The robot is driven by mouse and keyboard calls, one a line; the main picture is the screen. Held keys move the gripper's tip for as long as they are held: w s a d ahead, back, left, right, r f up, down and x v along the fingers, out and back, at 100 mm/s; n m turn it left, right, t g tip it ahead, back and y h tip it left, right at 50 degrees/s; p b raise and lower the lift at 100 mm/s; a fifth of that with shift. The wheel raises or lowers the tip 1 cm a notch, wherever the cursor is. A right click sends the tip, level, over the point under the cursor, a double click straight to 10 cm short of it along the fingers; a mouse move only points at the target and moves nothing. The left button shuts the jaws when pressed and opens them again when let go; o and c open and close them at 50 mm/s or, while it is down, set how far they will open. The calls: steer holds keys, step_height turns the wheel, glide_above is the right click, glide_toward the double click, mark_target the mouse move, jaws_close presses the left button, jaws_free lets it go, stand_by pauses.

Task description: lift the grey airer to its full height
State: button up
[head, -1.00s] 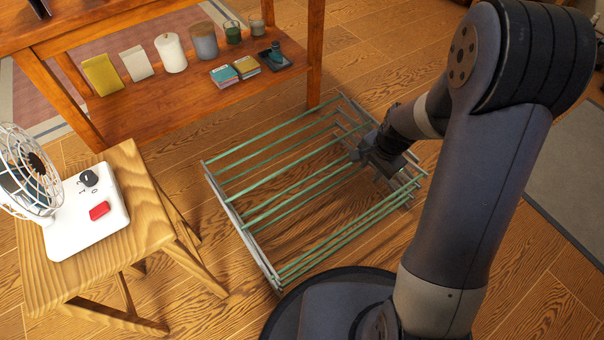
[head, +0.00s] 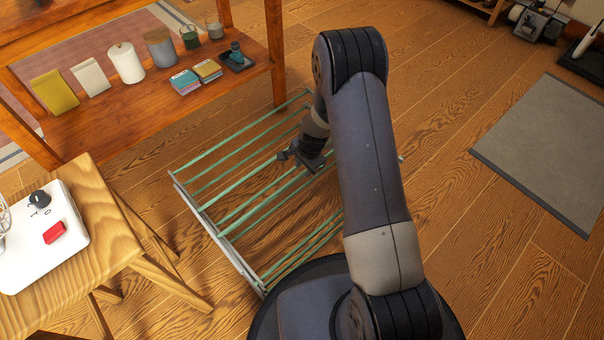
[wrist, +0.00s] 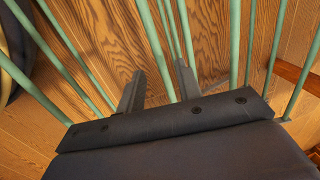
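The grey airer (head: 211,226), a grey frame with several pale green rods, lies low and flat over the wooden floor in the head view. My arm hides its right part. In the wrist view the two dark fingers of my gripper (wrist: 159,70) stand apart. A green rod of the airer (wrist: 156,45) runs in the gap between them in the picture. I cannot tell whether it is between the fingers or below them. Nothing is visibly gripped.
A wooden shelf table (head: 150,105) with candles and small boxes stands behind the airer. A wooden stool (head: 110,245) carrying a white fan base (head: 45,240) is close on the left. A grey mat (head: 550,140) lies at right, with open floor before it.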

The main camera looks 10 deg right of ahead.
mark_target(302, 174)
steer(key=shift+w+a+f+b, duration=0.1)
steer(key=shift+w+f+b, duration=0.1)
steer(key=shift+f, duration=0.6)
steer(key=shift+w+a+f+b, duration=0.1)
steer(key=shift+f+b, duration=0.1)
steer(key=shift+f, duration=0.55)
jaws_close()
